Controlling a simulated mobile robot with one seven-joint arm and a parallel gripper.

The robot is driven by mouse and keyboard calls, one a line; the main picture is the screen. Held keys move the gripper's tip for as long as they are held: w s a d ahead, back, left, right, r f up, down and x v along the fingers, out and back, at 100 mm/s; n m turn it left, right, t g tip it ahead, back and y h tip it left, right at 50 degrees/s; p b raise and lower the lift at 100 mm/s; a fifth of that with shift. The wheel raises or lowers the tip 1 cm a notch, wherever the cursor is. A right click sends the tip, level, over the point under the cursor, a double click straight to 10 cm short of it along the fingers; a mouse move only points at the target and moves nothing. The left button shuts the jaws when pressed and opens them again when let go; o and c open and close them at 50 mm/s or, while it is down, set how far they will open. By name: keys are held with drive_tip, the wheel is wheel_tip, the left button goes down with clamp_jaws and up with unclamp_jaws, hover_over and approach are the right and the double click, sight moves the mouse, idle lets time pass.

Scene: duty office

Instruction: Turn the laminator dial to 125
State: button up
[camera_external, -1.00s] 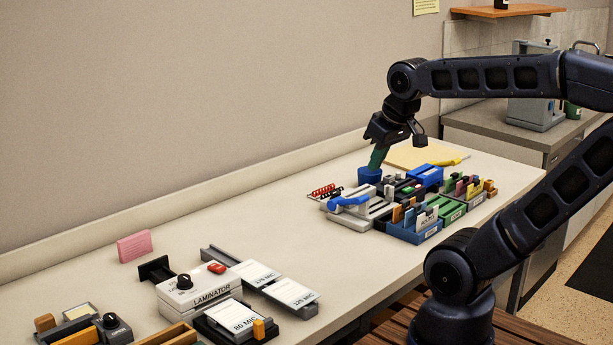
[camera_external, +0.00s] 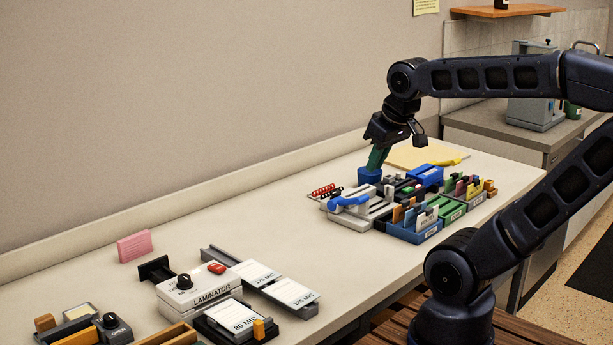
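The laminator (camera_external: 207,295) is a white box near the left front of the counter, with its name printed on the front face. Its black dial (camera_external: 184,281) sits on the top at the left, beside a red switch (camera_external: 217,268). The dial's setting is too small to read. My gripper (camera_external: 378,157) is far from it, pointing down over the stationery at the right part of the counter. A green item (camera_external: 377,160) shows at the fingertips, just above a blue cup (camera_external: 369,176). I cannot tell whether the fingers are closed on it.
Pouch trays marked 80 MIC (camera_external: 232,318) and 125 MIC (camera_external: 291,292) lie beside the laminator. A second black knob (camera_external: 110,321) is at the lower left. A pink block (camera_external: 134,247) stands behind. The counter (camera_external: 270,230) between laminator and stationery is clear.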

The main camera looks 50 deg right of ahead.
drive_tip(key=o, duration=0.3)
drive_tip(key=shift+w+a+r, duration=0.1)
drive_tip(key=shift+w, duration=0.1)
drive_tip(key=o, duration=0.4)
drive_tip(key=w+a+n, duration=0.2)
drive_tip(key=w+a+n+g, duration=0.1)
drive_tip(key=w+a+n, duration=0.1)
drive_tip(key=w, duration=0.1)
drive_tip(key=w+a+n, duration=0.2)
drive_tip(key=shift+w+r+h, duration=0.15)
drive_tip(key=shift+r+h, duration=0.05)
drive_tip(key=shift+h, duration=0.2)
drive_tip(key=n+g, duration=0.4)
drive_tip(key=n, duration=1.7)
hover_over(184, 276)
wheel_tip(184, 276, down, 11)
drive_tip(key=shift+y, duration=0.4)
wheel_tip(184, 276, down, 10)
drive_tip(key=shift+a+f, duration=0.1)
drive_tip(key=shift+f, duration=0.15)
drive_tip(key=c, duration=1)
